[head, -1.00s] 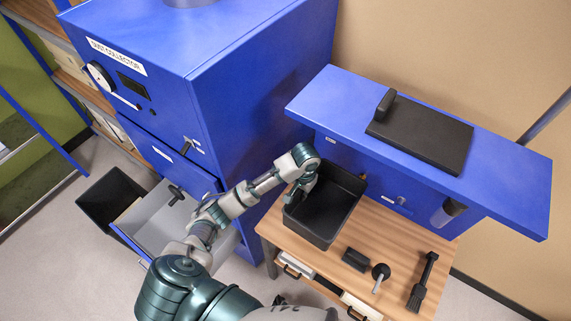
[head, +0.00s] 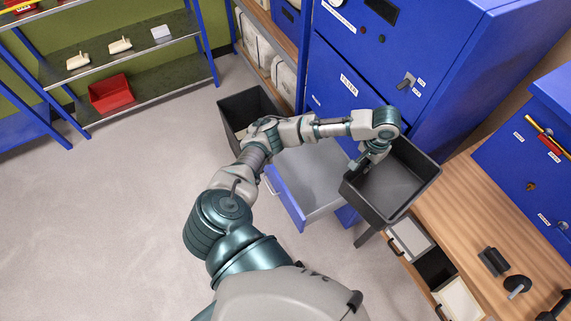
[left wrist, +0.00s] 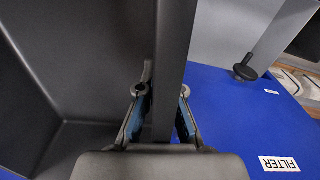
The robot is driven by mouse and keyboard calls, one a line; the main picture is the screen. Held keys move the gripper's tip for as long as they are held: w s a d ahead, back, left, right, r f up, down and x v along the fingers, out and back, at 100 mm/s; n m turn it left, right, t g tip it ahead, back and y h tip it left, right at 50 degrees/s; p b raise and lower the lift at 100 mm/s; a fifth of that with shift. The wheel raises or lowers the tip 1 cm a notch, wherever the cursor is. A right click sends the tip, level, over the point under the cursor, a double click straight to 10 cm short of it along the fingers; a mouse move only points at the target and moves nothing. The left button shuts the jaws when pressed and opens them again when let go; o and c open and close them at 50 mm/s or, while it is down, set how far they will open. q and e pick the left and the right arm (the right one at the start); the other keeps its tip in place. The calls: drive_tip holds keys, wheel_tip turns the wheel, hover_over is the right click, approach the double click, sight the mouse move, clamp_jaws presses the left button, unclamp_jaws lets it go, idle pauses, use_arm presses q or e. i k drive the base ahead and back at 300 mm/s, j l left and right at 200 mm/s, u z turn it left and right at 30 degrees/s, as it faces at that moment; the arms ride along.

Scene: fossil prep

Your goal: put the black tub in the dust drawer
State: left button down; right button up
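The black tub (head: 405,205) is an open rectangular box at the right of the drawer in the head view. My left gripper (head: 368,160) is shut on its left rim. In the left wrist view the two fingers (left wrist: 160,105) clasp the tub's wall (left wrist: 172,60). The tub appears empty and overlaps the bench's left end; its exact height is unclear. The dust drawer (head: 312,178) is pulled out of the blue dust collector, with a grey inside and blue front. My left arm crosses over part of it. My right gripper is out of view.
A black bin (head: 236,108) stands on the floor beyond the drawer. The wooden bench (head: 470,200) carries small black tools at the right. The blue dust collector (head: 430,70) rises behind the drawer. Shelves with a red bin (head: 110,93) stand at the left; floor is clear before them.

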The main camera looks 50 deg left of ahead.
sight(302, 163)
drive_tip(key=j+u, duration=0.2)
drive_tip(key=j, duration=1.05)
